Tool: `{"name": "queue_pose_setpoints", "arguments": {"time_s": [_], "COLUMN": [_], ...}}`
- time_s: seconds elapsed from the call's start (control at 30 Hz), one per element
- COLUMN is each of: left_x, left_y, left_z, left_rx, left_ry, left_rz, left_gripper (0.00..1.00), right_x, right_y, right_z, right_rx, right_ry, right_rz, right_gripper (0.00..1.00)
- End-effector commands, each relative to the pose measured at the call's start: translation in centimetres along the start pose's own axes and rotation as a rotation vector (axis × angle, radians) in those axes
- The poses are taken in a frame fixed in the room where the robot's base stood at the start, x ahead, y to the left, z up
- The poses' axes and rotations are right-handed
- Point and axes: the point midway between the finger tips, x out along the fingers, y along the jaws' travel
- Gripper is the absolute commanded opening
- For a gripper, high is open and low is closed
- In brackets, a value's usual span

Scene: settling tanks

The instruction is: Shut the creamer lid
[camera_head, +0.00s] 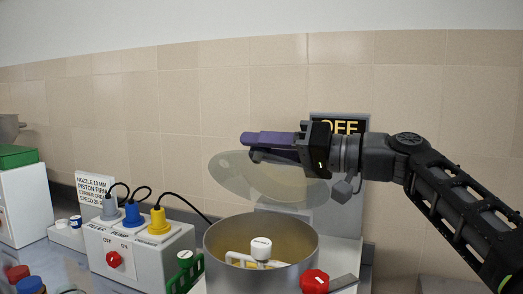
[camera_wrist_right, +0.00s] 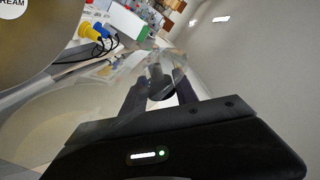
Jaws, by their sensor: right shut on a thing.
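The creamer is a round metal bowl (camera_head: 262,238) with a white-capped stirrer (camera_head: 261,248) inside. Its clear lid (camera_head: 232,178) stands raised and tilted above and behind the bowl, so the bowl is open at the top. My right gripper (camera_head: 262,146) comes in from the right, in front of the lid's upper part, with purple fingers. In the right wrist view the fingers (camera_wrist_right: 158,95) close around a dark knob (camera_wrist_right: 160,84) on the clear lid. The fingers partly hide the knob. My left gripper is not in view.
A red knob (camera_head: 314,281) sits at the creamer's front right. An OFF display (camera_head: 340,126) stands behind my right gripper. A control box (camera_head: 137,246) with grey, blue and yellow plugs stands left of the bowl, beside a green rack (camera_head: 187,275). A tiled wall is behind.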

Motion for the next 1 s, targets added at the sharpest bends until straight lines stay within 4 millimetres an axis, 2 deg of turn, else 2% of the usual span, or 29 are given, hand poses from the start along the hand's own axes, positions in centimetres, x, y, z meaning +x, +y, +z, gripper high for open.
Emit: {"name": "queue_pose_setpoints", "arguments": {"time_s": [0.1, 0.13, 0.37, 0.73, 0.87, 1.0], "left_x": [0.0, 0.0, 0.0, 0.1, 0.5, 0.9], "left_y": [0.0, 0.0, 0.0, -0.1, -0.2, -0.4], "left_z": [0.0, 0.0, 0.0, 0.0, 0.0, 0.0], "left_rx": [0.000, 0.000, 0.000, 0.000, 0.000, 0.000], "left_ry": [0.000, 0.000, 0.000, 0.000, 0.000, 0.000], "left_rz": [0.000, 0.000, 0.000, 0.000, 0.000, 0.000], "left_gripper": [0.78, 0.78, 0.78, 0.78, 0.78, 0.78], "right_x": [0.0, 0.0, 0.0, -0.6, -2.1, -4.5], "right_y": [0.1, 0.1, 0.0, 0.1, 0.2, 0.2], "right_z": [0.0, 0.0, 0.0, 0.0, 0.0, 0.0], "right_rx": [0.000, 0.000, 0.001, 0.001, 0.001, 0.001], "right_ry": [-0.001, -0.001, 0.000, 0.001, 0.003, 0.003], "right_rz": [0.001, 0.001, 0.000, 0.000, 0.001, 0.003], "right_gripper": [0.00, 0.38, 0.56, 0.57, 0.57, 0.57]}}
